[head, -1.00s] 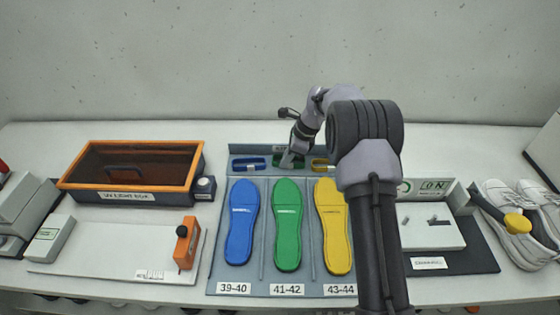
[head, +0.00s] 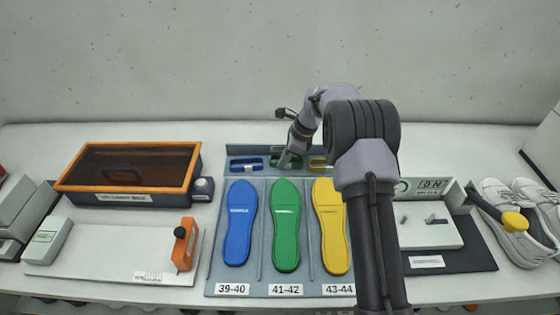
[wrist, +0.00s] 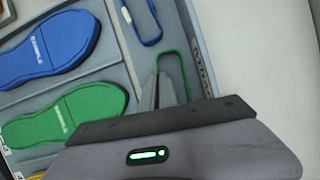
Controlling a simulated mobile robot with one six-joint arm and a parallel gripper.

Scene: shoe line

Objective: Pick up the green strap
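The green strap (wrist: 183,68) is a thin loop lying in the middle slot at the back of the blue-grey tray (head: 262,271). In the wrist view its far end and right side show, and its near part is hidden by my fingers. My gripper (wrist: 162,76) is down at the strap, with its fingertips over or at the left side of the loop. I cannot tell whether the fingers are closed on the strap. In the head view my gripper (head: 287,164) covers most of the strap.
A blue strap (head: 246,164) and a yellow strap (head: 319,163) lie on either side. Blue (head: 240,222), green (head: 286,224) and yellow (head: 331,225) insoles lie in front. An orange-rimmed box (head: 127,148) stands left, white shoes (head: 510,225) right.

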